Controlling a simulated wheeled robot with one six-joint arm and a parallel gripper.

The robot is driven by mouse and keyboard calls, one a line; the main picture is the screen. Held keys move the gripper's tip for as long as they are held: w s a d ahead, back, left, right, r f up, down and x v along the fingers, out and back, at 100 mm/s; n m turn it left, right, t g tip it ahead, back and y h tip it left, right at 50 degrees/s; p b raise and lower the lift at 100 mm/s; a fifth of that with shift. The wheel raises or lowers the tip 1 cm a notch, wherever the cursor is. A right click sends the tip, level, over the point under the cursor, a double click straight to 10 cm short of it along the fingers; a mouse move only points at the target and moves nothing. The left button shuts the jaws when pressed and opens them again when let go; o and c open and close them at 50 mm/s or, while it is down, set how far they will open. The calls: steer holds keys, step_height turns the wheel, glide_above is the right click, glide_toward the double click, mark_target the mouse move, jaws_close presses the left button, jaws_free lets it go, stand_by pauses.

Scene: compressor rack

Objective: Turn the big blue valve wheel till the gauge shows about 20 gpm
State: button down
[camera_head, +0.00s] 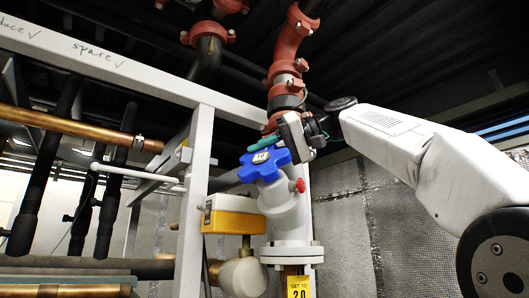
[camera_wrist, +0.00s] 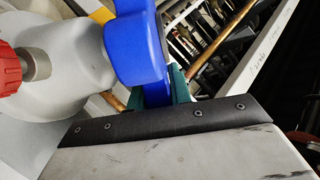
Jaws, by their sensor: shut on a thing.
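The blue valve wheel (camera_head: 265,164), a lobed knob with a small label in its middle, sits on a pale grey valve body (camera_head: 284,208). My gripper (camera_head: 272,145) reaches it from the upper right. In the wrist view, the teal fingers of my gripper (camera_wrist: 158,92) are shut on one lobe of the blue wheel (camera_wrist: 137,42), one finger on each side. A yellow box (camera_head: 234,215) is beside the valve at its left; I cannot tell whether it is the gauge. No dial reading can be made out.
A small red knob (camera_head: 299,186) sticks out of the valve's right side, close below my gripper. A white frame post (camera_head: 195,190) stands to the left, with copper pipe (camera_head: 70,127) behind it. A pipe with red couplings (camera_head: 287,68) rises above. A grey padded wall is behind.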

steer(key=shift+a+g, duration=0.15)
steer(key=shift+g, duration=0.25)
steer(key=shift+f+h, duration=0.2)
steer(key=shift+h, duration=0.2)
steer(key=c, duration=1.3)
jaws_free()
steer(key=shift+s, duration=0.1)
steer(key=shift+r+t+y, duration=0.3)
